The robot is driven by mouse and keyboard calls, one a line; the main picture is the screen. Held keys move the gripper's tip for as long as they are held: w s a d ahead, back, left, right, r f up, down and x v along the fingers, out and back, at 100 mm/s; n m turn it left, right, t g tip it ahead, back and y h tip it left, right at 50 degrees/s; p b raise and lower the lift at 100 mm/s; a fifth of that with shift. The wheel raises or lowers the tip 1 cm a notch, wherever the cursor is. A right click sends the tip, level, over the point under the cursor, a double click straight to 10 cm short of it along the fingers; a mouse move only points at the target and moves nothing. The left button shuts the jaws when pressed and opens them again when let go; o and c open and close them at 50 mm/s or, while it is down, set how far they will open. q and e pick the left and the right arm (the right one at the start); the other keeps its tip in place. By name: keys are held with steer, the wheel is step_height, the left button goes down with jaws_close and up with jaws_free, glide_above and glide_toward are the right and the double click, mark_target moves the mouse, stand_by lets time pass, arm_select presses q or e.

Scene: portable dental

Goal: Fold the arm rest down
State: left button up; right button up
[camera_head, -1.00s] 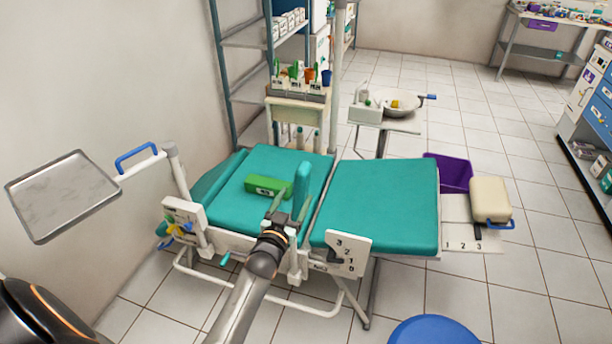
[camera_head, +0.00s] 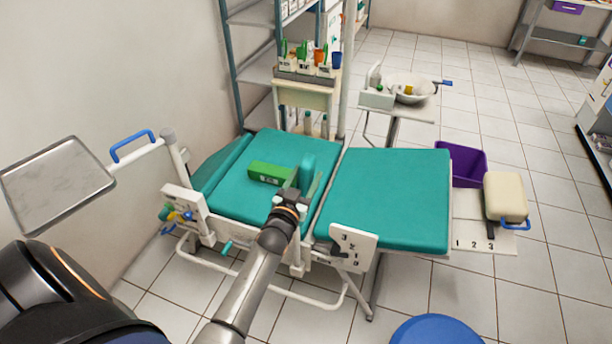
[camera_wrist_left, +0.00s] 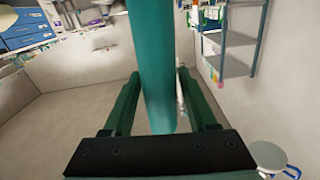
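The arm rest (camera_head: 307,165) is a teal padded piece that stands upright at the near side of the teal dental chair (camera_head: 390,200). My left gripper (camera_head: 304,182) is at the arm rest, with its fingers on either side of it. In the left wrist view the arm rest (camera_wrist_left: 155,60) runs between the two dark green fingers (camera_wrist_left: 157,95), with narrow gaps beside it, so the gripper looks open around it. The arm rest's lower part is hidden behind the gripper in the head view. My right gripper is not in view.
A numbered white plate (camera_head: 353,247) and a metal tray (camera_head: 58,185) are attached along the chair. A blue round stool (camera_head: 436,331) stands in front. A basin (camera_head: 410,90) stands behind.

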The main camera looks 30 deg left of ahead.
arm_select(q)
jaws_close()
stand_by(1.1)
